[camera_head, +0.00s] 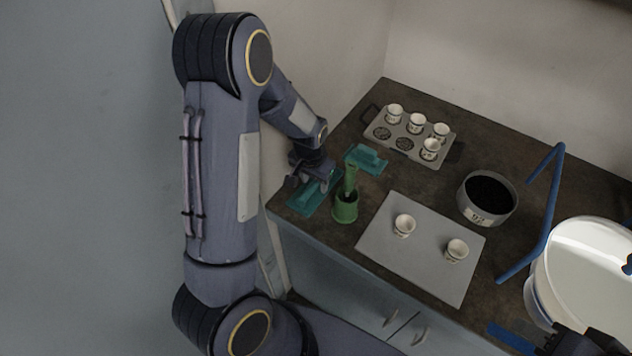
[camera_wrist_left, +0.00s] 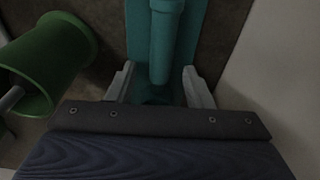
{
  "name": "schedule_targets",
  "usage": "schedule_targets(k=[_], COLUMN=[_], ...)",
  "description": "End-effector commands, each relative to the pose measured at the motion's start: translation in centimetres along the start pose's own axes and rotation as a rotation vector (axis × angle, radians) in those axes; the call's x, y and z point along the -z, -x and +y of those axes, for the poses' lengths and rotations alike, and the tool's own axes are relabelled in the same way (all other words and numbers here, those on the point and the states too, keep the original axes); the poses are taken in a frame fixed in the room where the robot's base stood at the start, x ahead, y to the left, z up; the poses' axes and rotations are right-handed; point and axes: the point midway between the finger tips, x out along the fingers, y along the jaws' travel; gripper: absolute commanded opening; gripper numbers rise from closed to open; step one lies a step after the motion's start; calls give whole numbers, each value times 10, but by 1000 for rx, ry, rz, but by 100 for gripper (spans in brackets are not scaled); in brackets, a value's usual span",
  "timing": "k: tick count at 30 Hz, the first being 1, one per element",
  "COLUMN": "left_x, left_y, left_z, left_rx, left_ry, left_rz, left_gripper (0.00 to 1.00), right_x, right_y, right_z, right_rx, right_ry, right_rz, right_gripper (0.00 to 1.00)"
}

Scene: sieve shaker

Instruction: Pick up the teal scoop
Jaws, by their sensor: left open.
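A teal scoop (camera_head: 313,197) lies near the left end of the dark counter, partly hidden under my left gripper (camera_head: 311,178). In the left wrist view, its round teal handle (camera_wrist_left: 163,45) runs over a flat teal piece (camera_wrist_left: 137,30). My left gripper (camera_wrist_left: 159,78) is open there, with one finger on each side of the handle's near end. I cannot tell whether the fingers touch it. A dark part of what seems to be my right gripper (camera_head: 582,343) shows at the bottom right corner, too cut off to read its jaws.
Another teal piece (camera_head: 368,159) lies behind. A grey tray (camera_head: 373,240), a muffin-style rack (camera_head: 400,153), a dark-filled pan (camera_head: 487,199) and a white bowl (camera_head: 590,270) stand rightward.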

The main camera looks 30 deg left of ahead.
Motion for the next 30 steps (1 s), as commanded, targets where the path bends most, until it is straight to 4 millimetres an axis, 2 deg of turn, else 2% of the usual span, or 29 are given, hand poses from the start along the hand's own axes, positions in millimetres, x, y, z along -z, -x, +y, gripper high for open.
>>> schedule_targets(k=[8, 11, 19, 30], left_x=[0, 0, 0, 1], left_y=[-5, -5, -5, 0], left_z=[0, 0, 0, 0], left_rx=[0, 0, 0, 0], left_ry=[0, 0, 0, 0], left_rz=[1, 1, 1, 3], left_gripper=[47, 36, 1, 0], right_x=[0, 0, 0, 0], right_y=[0, 0, 0, 0], right_z=[0, 0, 0, 0], right_rx=[0, 0, 0, 0], right_ry=[0, 0, 0, 0], right_rz=[0, 0, 0, 0], right_gripper=[36, 36, 36, 36])
